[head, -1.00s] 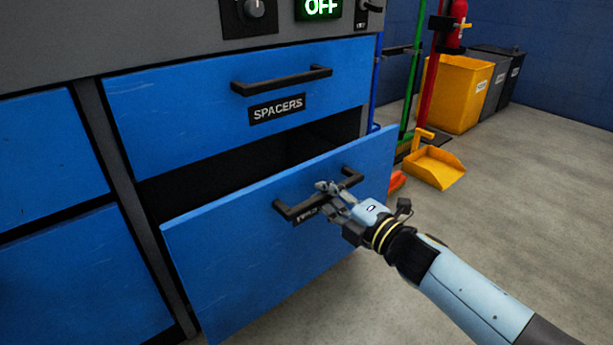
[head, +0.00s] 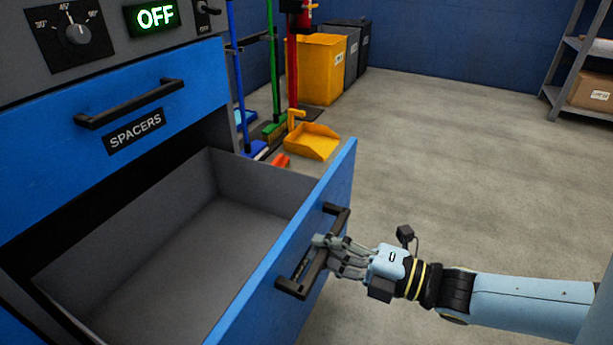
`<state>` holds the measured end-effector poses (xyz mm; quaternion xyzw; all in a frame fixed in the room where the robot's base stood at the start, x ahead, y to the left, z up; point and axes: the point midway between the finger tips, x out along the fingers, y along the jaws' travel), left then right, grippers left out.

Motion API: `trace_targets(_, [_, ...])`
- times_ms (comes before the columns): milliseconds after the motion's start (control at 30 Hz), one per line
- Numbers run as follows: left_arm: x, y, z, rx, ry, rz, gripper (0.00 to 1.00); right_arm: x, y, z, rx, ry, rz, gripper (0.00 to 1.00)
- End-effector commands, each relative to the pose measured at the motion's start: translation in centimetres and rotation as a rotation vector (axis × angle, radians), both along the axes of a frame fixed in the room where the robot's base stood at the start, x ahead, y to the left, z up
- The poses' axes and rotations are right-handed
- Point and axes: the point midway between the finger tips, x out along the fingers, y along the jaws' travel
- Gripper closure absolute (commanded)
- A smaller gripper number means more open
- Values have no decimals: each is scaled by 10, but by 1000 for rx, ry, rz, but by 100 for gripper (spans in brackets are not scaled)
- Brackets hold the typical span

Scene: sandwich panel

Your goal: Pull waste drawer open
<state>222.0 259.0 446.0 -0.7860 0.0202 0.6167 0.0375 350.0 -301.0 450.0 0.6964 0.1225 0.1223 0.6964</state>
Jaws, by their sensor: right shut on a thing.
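The waste drawer (head: 250,279) is the lower blue-fronted drawer, pulled well out of the cabinet in the head view. Its grey inside shows and looks empty. Its label is hidden behind the handle and my fingers. The black bar handle (head: 294,287) is on its blue front. My right gripper (head: 328,247) comes in from the right and is shut on this handle near its middle. My left gripper is not in view.
Above it, the spacers drawer (head: 60,185) is shut, with its own black handle (head: 130,104). Brooms and a yellow dustpan (head: 313,141) stand behind the open drawer. Bins (head: 322,70) stand at the back wall. The grey floor to the right is clear.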

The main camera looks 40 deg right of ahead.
Motion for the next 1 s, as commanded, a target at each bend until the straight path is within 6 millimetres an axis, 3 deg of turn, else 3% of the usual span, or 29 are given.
trace_targets(400, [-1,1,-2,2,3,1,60,-3,-1,-1,-1,2,1,100])
trace_targets(433, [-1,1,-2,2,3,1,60,-3,-1,-1,-1,2,1,88])
trace_targets(633, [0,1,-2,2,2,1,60,-3,-1,-1,0,1,1,62])
trace_targets(1000, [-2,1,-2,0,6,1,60,-10,-4,-1,-1,2,1,62])
